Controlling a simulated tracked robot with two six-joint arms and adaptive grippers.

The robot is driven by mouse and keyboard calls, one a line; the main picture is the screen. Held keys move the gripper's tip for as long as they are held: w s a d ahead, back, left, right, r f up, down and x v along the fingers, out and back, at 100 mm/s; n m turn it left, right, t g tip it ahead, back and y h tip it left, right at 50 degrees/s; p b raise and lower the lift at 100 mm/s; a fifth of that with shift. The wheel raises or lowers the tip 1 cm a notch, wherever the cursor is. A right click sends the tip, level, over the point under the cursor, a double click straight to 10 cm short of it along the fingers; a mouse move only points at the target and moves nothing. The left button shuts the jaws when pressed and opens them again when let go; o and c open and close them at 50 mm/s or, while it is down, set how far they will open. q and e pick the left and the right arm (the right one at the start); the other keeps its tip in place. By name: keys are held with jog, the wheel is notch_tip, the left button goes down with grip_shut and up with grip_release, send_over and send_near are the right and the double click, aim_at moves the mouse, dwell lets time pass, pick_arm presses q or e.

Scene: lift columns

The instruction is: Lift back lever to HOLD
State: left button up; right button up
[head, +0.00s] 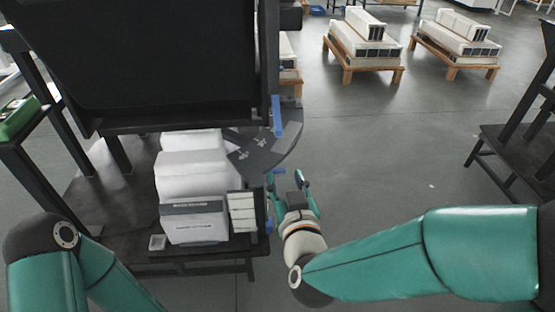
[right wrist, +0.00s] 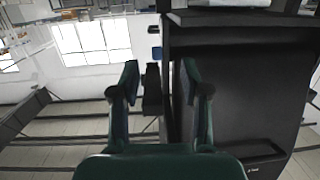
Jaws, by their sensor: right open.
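My right gripper (head: 287,184) is open, beside the right side of the dark machine, fingers pointing away from me. In the right wrist view its two fingers (right wrist: 160,82) stand apart, with a black upright part (right wrist: 152,90) seen between them. Small blue parts (right wrist: 155,53) show just beyond. In the head view a blue upright bar (head: 277,116) is on the machine's right edge, farther off than the gripper. I cannot tell for sure which part is the back lever, nor whether the gripper touches it. My left gripper is out of view; only its arm shows at lower left.
White blocks (head: 192,178) stand on a dark table (head: 95,200) under the black machine body (head: 160,60). A labelled panel (head: 243,212) and a round dark plate (head: 285,135) are near the right gripper. Pallets with white stacks (head: 375,70) stand far back.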

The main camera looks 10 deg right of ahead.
aim_at(279, 133)
jog(key=shift+m+t+h, duration=0.3)
jog(key=shift+t+h, duration=0.1)
jog(key=shift+t, duration=0.5)
jog(key=w+b, duration=0.1)
jog(key=w, duration=0.4)
jog(key=w+r+b, duration=0.1)
jog(key=w+b, duration=0.1)
jog(key=w, duration=0.3)
jog(key=w+r+b, duration=0.1)
jog(key=w+b, duration=0.1)
jog(key=w, duration=0.3)
jog(key=shift+w+r, duration=0.1)
jog(key=shift+r, duration=0.1)
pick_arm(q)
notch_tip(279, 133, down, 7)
pick_arm(e)
jog(key=shift+a, duration=0.1)
grip_shut()
